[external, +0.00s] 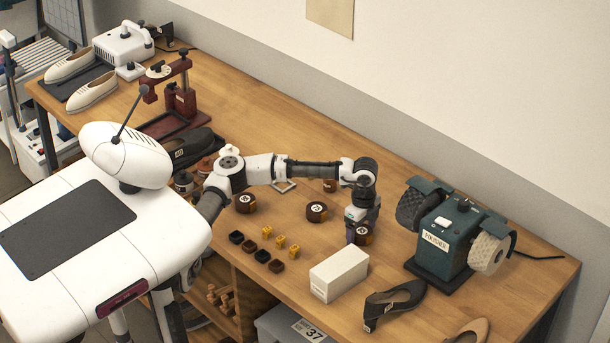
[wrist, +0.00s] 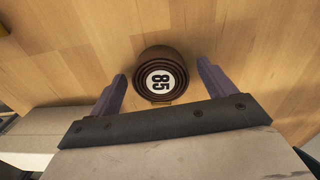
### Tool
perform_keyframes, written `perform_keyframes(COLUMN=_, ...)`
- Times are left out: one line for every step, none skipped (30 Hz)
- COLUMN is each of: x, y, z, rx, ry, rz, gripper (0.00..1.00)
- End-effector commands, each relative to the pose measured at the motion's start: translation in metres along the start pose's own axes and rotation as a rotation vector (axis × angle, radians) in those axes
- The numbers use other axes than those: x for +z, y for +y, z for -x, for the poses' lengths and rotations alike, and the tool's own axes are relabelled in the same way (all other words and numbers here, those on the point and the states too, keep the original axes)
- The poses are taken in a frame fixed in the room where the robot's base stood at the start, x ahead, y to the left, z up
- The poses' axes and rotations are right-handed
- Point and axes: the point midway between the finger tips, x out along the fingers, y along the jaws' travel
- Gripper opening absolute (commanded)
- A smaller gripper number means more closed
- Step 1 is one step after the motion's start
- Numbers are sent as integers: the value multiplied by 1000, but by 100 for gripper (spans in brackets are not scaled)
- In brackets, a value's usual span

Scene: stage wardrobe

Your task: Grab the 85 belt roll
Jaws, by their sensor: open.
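The 85 belt roll (wrist: 146,58) is a dark brown coil with a round white label reading 85. In the wrist view it sits on the wooden table just ahead of and between the two purple fingers of my gripper (wrist: 161,88). The fingers are apart, one to each side of it, and nothing is held. In the external view my gripper (external: 361,236) points down over a brown roll (external: 364,237), partly hidden by the fingers. Its label is too small to read there.
Other brown rolls stand to the left, one at the middle (external: 317,212) and one further left (external: 245,203). Small dark and yellow blocks (external: 281,242) lie nearby. A white box (external: 339,273) stands close in front of my gripper, and a green polisher (external: 446,240) to its right.

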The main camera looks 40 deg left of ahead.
Motion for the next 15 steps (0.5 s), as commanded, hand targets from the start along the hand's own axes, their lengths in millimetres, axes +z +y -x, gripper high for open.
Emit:
perform_keyframes(x=0, y=0, z=0, rx=0, ry=0, rz=0, gripper=83)
perform_keyframes(x=0, y=0, z=0, rx=0, ry=0, rz=0, gripper=81)
perform_keyframes(x=0, y=0, z=0, rx=0, ry=0, rz=0, gripper=76)
perform_keyframes(x=0, y=0, z=0, rx=0, ry=0, rz=0, gripper=72)
perform_keyframes(x=0, y=0, z=0, rx=0, ry=0, rz=0, gripper=68)
perform_keyframes(x=0, y=0, z=0, rx=0, ry=0, rz=0, gripper=63)
perform_keyframes(x=0, y=0, z=0, rx=0, ry=0, rz=0, gripper=59)
perform_keyframes(x=0, y=0, z=0, rx=0, ry=0, rz=0, gripper=55)
perform_keyframes(x=0, y=0, z=0, rx=0, ry=0, rz=0, gripper=50)
perform_keyframes(x=0, y=0, z=0, rx=0, ry=0, rz=0, gripper=46)
perform_keyframes(x=0, y=0, z=0, rx=0, ry=0, rz=0, gripper=42)
perform_keyframes(x=0, y=0, z=0, rx=0, ry=0, rz=0, gripper=37)
perform_keyframes(x=0, y=0, z=0, rx=0, ry=0, rz=0, gripper=33)
perform_keyframes(x=0, y=0, z=1, rx=0, ry=0, rz=0, gripper=32)
perform_keyframes(x=0, y=0, z=1, rx=0, ry=0, rz=0, gripper=32)
